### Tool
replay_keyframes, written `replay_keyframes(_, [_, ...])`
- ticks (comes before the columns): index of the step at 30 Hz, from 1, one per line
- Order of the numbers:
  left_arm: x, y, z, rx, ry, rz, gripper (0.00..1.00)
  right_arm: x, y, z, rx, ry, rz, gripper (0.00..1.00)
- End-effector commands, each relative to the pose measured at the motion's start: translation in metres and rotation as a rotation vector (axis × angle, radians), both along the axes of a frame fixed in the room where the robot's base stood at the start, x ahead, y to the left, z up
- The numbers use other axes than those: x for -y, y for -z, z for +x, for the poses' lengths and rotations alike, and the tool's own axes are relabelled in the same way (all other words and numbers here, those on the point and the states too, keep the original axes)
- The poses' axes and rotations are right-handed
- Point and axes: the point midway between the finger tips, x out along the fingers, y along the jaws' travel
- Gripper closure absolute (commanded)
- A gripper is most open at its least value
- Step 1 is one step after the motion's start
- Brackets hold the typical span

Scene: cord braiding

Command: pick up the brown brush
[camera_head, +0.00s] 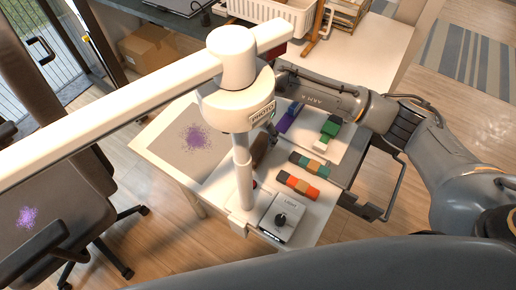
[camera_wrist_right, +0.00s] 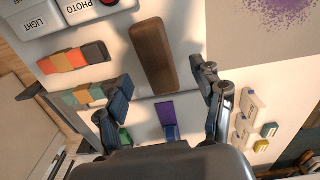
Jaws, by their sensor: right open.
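The brown brush (camera_wrist_right: 153,55) is a long dark brown block lying on the white table. In the head view the brush (camera_head: 261,152) is partly hidden by the white stand's post and lamp head. My right gripper (camera_wrist_right: 164,78) is open in the right wrist view, with one finger to each side of the brush's near end and nothing held. In the head view my right arm reaches in from the right and its gripper (camera_head: 272,128) is mostly hidden behind the lamp head. My left gripper is not in view.
A white photo stand (camera_head: 243,185) rises beside the brush, with a control box (camera_head: 283,217) at its foot. Rows of colored blocks (camera_head: 298,185) lie to the right. A purple block (camera_wrist_right: 165,112) lies between my fingers' bases. A grey sheet with purple specks (camera_head: 180,155) lies left.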

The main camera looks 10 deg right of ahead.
Motion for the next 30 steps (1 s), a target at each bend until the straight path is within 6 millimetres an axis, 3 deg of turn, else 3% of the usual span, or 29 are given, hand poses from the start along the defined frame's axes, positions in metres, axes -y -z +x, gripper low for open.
replay_keyframes(12, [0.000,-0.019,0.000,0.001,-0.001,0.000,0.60,0.004,0.048,-0.002,-0.001,0.001,0.000,0.32])
replay_keyframes(21, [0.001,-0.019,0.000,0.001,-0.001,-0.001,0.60,0.004,0.054,-0.001,0.001,0.001,0.000,0.32])
replay_keyframes(30, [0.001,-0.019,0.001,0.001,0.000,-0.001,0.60,0.004,0.054,-0.001,0.001,0.000,0.000,0.93])
